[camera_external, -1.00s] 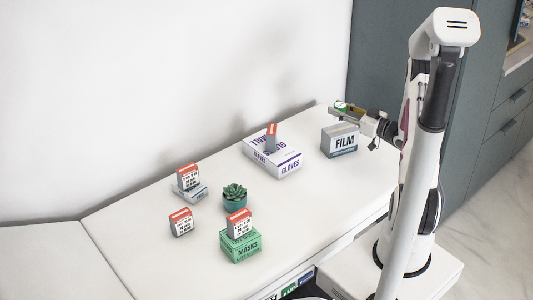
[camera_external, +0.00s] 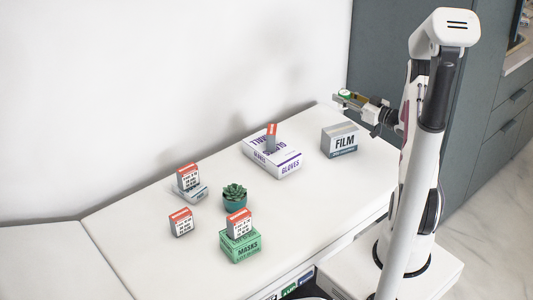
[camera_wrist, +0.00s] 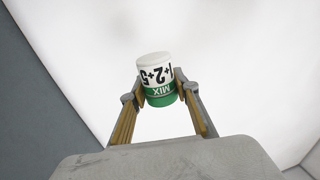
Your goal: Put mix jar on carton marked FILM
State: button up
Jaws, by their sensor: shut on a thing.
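The mix jar (camera_wrist: 155,80) is a small cylinder with a white top and a green band reading MIX. It is between the fingertips of my gripper (camera_wrist: 154,88), which is shut on it. In the external view my gripper (camera_external: 345,97) holds the jar (camera_external: 345,93) in the air, above the far part of the white bench top. The carton marked FILM (camera_external: 340,141) is a grey and white box standing on the bench below my gripper. Its top looks bare and apart from the jar.
A white and purple gloves box (camera_external: 272,158) with a small red-topped box on it stands left of the FILM carton. A potted succulent (camera_external: 235,196), a green masks box (camera_external: 240,247) and several small red-topped boxes stand farther left. The wall is behind.

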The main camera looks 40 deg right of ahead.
jog(key=shift+f, duration=2.95)
jog(key=shift+f, duration=1.85)
jog(key=shift+f, duration=0.1)
jog(key=o, duration=1.1)
jog(key=s+d, duration=0.1)
jog(key=s, duration=1)
jog(key=shift+s+d, duration=0.4)
